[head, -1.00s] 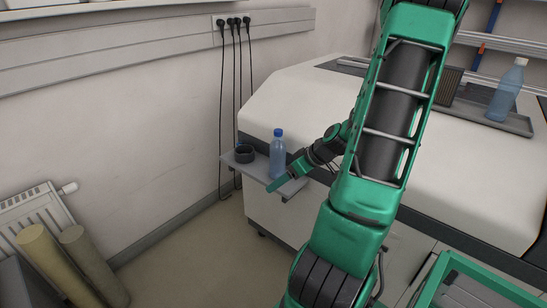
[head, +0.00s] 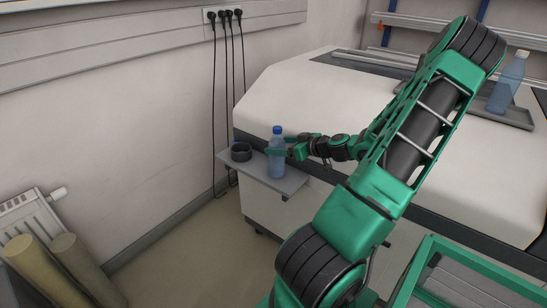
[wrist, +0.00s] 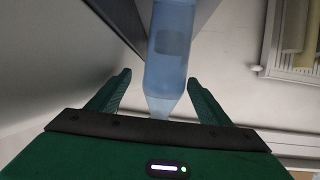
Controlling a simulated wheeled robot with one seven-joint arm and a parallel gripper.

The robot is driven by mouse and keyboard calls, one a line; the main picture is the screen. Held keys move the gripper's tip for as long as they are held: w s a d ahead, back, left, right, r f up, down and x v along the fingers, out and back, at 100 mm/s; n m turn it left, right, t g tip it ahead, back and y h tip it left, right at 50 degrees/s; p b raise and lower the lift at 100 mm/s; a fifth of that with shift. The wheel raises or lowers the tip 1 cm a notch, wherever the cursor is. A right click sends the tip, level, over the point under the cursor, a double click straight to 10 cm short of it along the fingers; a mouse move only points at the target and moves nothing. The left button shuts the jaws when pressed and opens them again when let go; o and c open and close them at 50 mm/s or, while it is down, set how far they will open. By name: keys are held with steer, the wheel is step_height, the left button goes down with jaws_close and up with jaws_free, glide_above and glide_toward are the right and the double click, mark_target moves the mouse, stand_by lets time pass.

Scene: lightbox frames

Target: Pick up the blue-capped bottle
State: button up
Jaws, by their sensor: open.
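The blue-capped bottle (head: 277,155) is translucent blue and stands upright on a small grey side shelf (head: 290,183) of the white machine. My gripper (head: 279,147) reaches it from the right at the height of its upper part. In the wrist view the bottle (wrist: 170,50) lies between the two green fingers of my gripper (wrist: 158,92), with a gap to each finger. The fingers are open. The bottle's cap is not clearly visible in the wrist view.
A dark round cup (head: 241,151) stands on the shelf just left of the bottle. Another bottle (head: 508,82) with a white cap stands on a grey tray (head: 483,110) at the right. Black cables (head: 228,90) hang on the wall behind. A radiator (head: 30,215) is at the left.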

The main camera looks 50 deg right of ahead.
steer(key=x, duration=0.6)
steer(key=shift+a+f, duration=0.25)
steer(key=shift+f, duration=0.05)
steer(key=shift+s, duration=0.15)
steer(key=c, duration=1.7)
